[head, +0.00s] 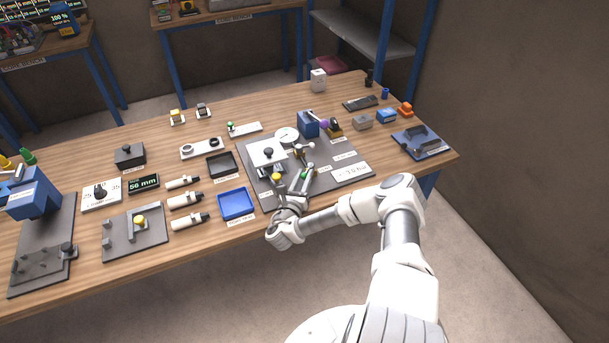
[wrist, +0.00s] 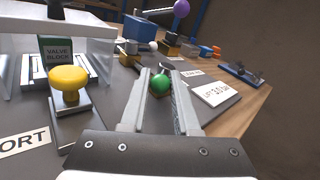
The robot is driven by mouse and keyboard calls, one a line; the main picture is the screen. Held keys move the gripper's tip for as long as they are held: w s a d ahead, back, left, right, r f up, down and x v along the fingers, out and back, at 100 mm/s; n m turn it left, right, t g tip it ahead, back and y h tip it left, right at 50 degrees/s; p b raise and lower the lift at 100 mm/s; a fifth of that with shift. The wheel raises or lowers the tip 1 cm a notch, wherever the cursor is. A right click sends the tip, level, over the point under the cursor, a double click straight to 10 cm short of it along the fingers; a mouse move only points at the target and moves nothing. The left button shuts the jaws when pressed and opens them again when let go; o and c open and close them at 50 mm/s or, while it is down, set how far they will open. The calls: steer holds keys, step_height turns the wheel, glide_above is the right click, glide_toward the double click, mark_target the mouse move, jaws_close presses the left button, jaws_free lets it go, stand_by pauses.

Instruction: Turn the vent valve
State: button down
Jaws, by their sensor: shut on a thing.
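A small round green knob (wrist: 160,84) shows between the two finger tips of my gripper (wrist: 162,88) in the wrist view. I take it for the vent valve's knob, but I can read no label naming it. My gripper is shut on it, one finger on each side. In the head view my gripper (head: 304,179) reaches over the front of the grey plate (head: 345,160), with the green knob (head: 304,175) at its tips. The knob's lower part and stem are mostly hidden. A yellow knob (wrist: 69,82) on a metal bracket stands left of the fingers, apart from them.
A green block marked VALVE BLOCK (wrist: 57,50) stands behind the yellow knob, near clear panels. A lever with a purple ball (wrist: 181,7) rises behind. A white label plate (wrist: 215,93) lies right of the fingers. A blue tray (head: 236,204) is left of the grey plate.

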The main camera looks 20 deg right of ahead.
steer(key=c, duration=0.7)
jaws_free()
steer(key=shift+o, duration=0.2)
